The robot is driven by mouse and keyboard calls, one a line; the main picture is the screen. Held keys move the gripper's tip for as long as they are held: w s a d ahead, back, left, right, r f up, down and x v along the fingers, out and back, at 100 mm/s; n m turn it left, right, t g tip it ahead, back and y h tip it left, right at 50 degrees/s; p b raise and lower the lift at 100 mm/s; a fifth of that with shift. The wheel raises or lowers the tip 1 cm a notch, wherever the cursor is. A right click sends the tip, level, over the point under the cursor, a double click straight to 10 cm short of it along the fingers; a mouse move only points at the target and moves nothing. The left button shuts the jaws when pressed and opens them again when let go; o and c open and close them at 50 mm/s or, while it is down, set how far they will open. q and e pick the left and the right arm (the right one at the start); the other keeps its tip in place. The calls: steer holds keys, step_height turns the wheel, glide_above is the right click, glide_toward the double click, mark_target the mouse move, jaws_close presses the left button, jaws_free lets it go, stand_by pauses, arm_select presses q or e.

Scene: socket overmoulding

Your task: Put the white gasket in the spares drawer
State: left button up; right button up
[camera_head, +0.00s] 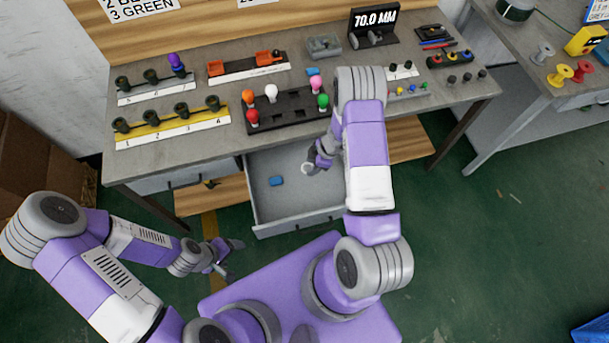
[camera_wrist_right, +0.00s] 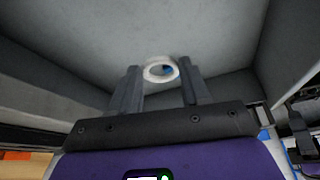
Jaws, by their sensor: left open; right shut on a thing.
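The white gasket (camera_wrist_right: 147,70) is a small ring between the fingertips of my right gripper (camera_wrist_right: 160,80) in the right wrist view. The head view shows the gasket (camera_head: 306,169) at the tip of my right gripper (camera_head: 310,166), which is shut on it. Both are over the interior of the open grey drawer (camera_head: 262,232) below the workbench. The gap between gasket and drawer floor is hard to judge. My left gripper (camera_head: 232,258) is open and empty, in front of the bench to the left of the drawer.
A small blue piece (camera_head: 277,181) lies on the drawer floor, left of my right gripper. Above, the workbench (camera_head: 205,155) carries a black rack (camera_head: 285,121) with coloured bulb-shaped parts and a yellow numbered rack (camera_head: 172,128). The rest of the drawer floor looks clear.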

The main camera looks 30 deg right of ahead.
glide_above(308, 178)
steer(key=d, duration=0.1)
steer(key=f, duration=0.3)
steer(key=f+b, duration=0.1)
steer(key=shift+s+d+f, duration=0.2)
steer(key=shift+s+f, duration=0.05)
steer(key=shift+s, duration=0.05)
steer(key=shift+s+f, duration=0.1)
steer(key=shift+f, duration=0.45)
step_height(308, 178, down, 3)
steer(key=shift+r+b, duration=0.1)
steer(key=shift+b, duration=0.35)
steer(key=shift+r, duration=0.1)
steer(key=o, duration=0.6)
steer(key=shift+f, duration=0.2)
steer(key=o, duration=0.4)
steer(key=shift+a, duration=0.1)
